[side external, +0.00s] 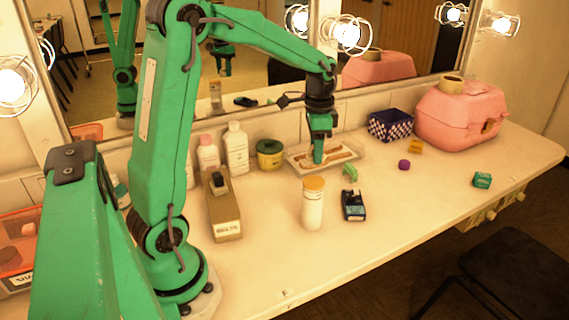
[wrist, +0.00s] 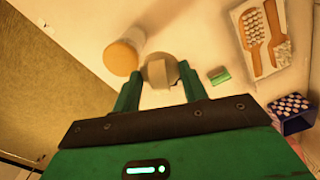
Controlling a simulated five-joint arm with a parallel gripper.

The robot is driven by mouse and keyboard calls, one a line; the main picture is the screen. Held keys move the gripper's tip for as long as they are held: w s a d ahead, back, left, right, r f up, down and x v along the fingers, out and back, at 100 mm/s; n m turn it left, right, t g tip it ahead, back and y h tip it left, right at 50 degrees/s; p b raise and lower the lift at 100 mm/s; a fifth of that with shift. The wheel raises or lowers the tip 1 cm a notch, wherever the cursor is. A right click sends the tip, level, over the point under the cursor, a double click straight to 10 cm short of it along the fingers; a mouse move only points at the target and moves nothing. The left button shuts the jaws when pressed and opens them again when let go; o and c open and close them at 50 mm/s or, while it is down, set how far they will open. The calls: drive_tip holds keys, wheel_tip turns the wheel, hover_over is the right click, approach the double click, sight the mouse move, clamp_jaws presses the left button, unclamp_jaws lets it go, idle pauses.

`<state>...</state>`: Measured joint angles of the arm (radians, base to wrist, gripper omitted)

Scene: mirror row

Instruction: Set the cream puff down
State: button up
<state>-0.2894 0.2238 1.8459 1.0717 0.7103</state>
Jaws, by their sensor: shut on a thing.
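The cream puff (wrist: 160,70) is a pale, rounded thing between the fingers of my gripper (wrist: 160,84) in the wrist view. The fingers are shut on it. In the side external view my gripper (side external: 319,158) points down in front of the shallow tray (side external: 294,162) with a brush and comb. The puff cannot be made out there. How high it is above the table is hard to tell.
A cream jar with an orange lid (side external: 313,205), a dark tape dispenser (side external: 354,206) and a small green block (side external: 350,172) stand nearby. A checkered basket (side external: 390,125) and pink case (side external: 460,118) are at right. The front right table is mostly clear.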

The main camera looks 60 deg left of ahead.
drive_tip(key=s+d+m, duration=0.3)
drive_tip(key=s+d, duration=0.1)
drive_tip(key=d, duration=0.4)
drive_tip(key=s+d+m, duration=0.3)
drive_tip(key=d, duration=0.5)
drive_tip(key=s+d+m, duration=0.7)
drive_tip(key=s+d, duration=0.1)
drive_tip(key=s, duration=0.6)
drive_tip(key=shift+w+f, duration=0.15)
drive_tip(key=shift+f, duration=1.35)
drive_tip(key=shift+w+f, duration=0.1)
drive_tip(key=shift+f, duration=1.35)
drive_tip(key=shift+w, duration=0.1)
hover_over(296, 265)
wheel_tip(296, 265, down, 7)
drive_tip(key=shift+w+a, duration=0.1)
drive_tip(key=shift+f, duration=2)
